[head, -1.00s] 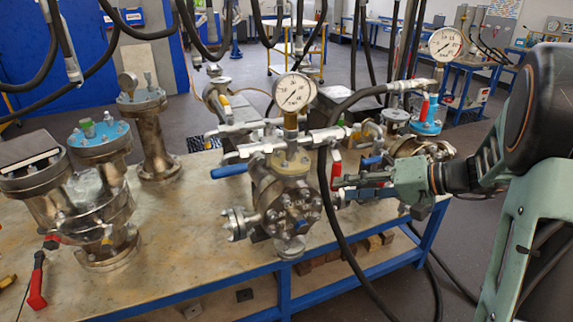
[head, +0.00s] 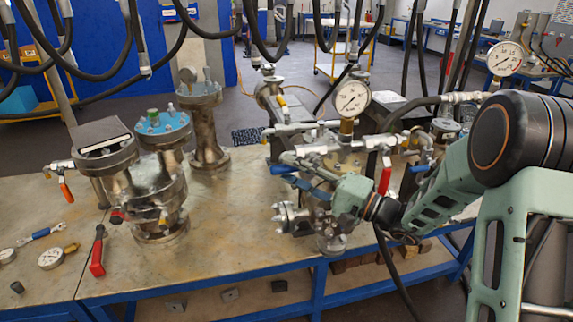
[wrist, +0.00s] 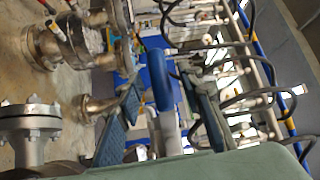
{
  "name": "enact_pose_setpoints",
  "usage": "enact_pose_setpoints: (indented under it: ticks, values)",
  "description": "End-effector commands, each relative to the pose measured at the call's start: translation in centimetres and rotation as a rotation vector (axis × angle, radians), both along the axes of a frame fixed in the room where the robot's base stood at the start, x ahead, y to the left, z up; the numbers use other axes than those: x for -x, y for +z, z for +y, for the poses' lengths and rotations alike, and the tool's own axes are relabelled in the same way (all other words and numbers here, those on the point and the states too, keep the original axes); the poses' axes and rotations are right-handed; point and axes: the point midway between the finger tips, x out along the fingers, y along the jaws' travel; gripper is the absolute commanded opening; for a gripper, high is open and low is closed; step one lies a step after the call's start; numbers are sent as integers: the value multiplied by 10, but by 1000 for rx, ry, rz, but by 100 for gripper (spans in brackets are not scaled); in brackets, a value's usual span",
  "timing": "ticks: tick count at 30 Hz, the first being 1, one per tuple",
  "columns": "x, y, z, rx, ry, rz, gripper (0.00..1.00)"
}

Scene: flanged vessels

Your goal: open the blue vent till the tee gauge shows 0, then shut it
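The blue vent lever (head: 283,169) sticks out to the left of the middle vessel's pipework. In the wrist view its blue handle (wrist: 160,82) lies between my two fingers, with space visible on both sides. My gripper (head: 305,174) is open around or just in front of the handle; contact is not visible. The round white dial on top of the middle fitting (head: 351,98) appears to be the tee gauge; its needle is too small to read surely. My gripper and forearm hide part of the middle vessel and its valves.
A red lever (head: 385,177) hangs just right of my gripper. A second gauge (head: 505,58) stands at the far right. Flanged vessels (head: 160,180) stand left on the bench (head: 240,235). Black hoses (head: 140,35) hang overhead. The front middle of the bench is clear.

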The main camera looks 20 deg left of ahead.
Motion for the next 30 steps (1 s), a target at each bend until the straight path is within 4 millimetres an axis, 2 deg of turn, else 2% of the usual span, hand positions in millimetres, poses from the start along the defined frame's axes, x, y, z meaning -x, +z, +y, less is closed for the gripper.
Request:
enact_pose_setpoints:
  ticks: [6,15,24,30]
  values:
    - [-4,3,18,0,1,1,34]
    - [-5,2,19,0,0,0,33]
    - [-4,3,19,0,0,0,0]
    - [-4,3,19,0,0,0,0]
